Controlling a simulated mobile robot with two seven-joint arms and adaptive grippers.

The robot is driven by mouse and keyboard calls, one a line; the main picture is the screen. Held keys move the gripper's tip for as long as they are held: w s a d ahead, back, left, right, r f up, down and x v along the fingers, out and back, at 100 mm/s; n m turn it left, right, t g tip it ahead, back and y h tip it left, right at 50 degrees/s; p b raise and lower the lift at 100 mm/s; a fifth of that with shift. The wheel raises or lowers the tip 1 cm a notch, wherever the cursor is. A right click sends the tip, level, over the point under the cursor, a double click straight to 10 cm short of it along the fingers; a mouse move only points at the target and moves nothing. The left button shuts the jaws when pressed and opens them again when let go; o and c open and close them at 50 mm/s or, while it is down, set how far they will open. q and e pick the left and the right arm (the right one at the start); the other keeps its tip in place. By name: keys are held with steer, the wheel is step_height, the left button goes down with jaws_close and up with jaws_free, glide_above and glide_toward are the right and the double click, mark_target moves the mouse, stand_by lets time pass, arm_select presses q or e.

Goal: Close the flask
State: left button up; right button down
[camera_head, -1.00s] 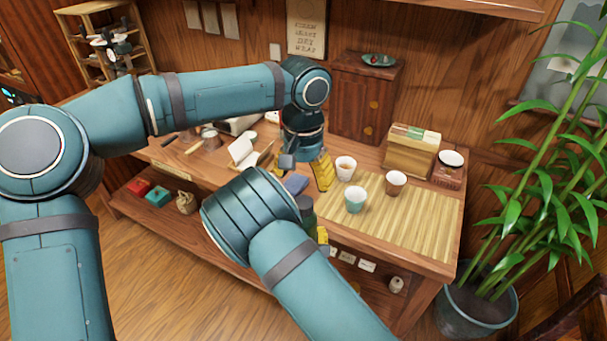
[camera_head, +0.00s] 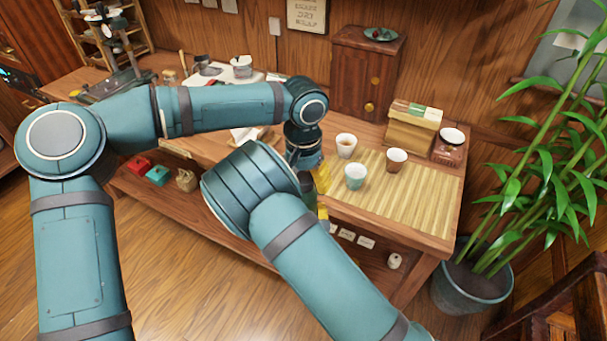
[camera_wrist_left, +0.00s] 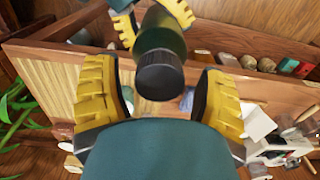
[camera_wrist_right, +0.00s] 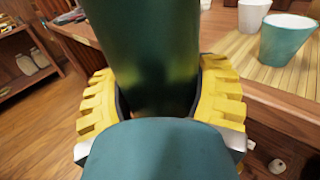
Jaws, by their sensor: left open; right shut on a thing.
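The flask is a dark green cylinder (camera_wrist_right: 155,50), held in my right gripper (camera_wrist_right: 160,105) between its yellow fingers. In the left wrist view the flask (camera_wrist_left: 160,40) ends in a black, ribbed cap (camera_wrist_left: 160,72) facing that camera. I cannot tell how tightly the cap sits. My left gripper (camera_wrist_left: 158,100) is open, its fingers apart on either side of the cap's line and not touching it. In the head view the left gripper (camera_head: 318,172) is just above the flask (camera_head: 308,187), which my right arm largely hides.
A bamboo mat (camera_head: 420,205) carries a teal cup (camera_head: 355,177) and a brown cup (camera_head: 396,160); a white cup (camera_head: 346,146) stands nearby. A wooden box (camera_head: 411,130) and a cabinet (camera_head: 365,75) stand behind. A potted plant (camera_head: 475,290) is at the right.

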arm_select(q)
jaws_close()
steer(key=m, duration=0.3)
steer(key=shift+r+m, duration=0.1)
steer(key=shift+m, duration=0.2)
steer(key=m, duration=0.5)
steer(key=shift+o, duration=0.2)
jaws_free()
